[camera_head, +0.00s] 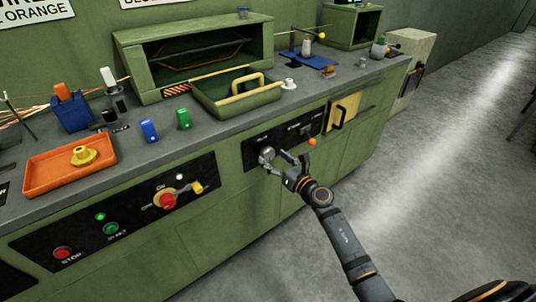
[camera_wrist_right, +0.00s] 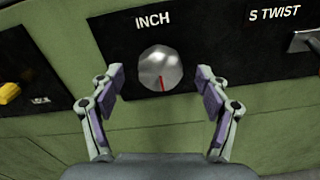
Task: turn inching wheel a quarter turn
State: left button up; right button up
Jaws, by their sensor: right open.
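The inching wheel (camera_wrist_right: 160,68) is a round silver knob under the word INCH on a black panel. A red mark on it points down, slightly right of straight down. In the head view the wheel (camera_head: 267,155) sits on the green cabinet front. My right gripper (camera_head: 284,163) is in front of the wheel. In the wrist view its two fingers (camera_wrist_right: 160,85) are open, one on each side of the wheel, with gaps between the pads and the knob. My left gripper is not in view.
An S TWIST lever (camera_wrist_right: 306,40) is right of the wheel, and an orange knob (camera_head: 312,142) shows nearby. A red switch (camera_head: 167,200) is on the panel to the left. A green tray (camera_head: 262,98) stands on the counter above. The floor at right is clear.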

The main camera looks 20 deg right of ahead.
jog(key=shift+x, duration=1.5)
jog(key=c, duration=1.2)
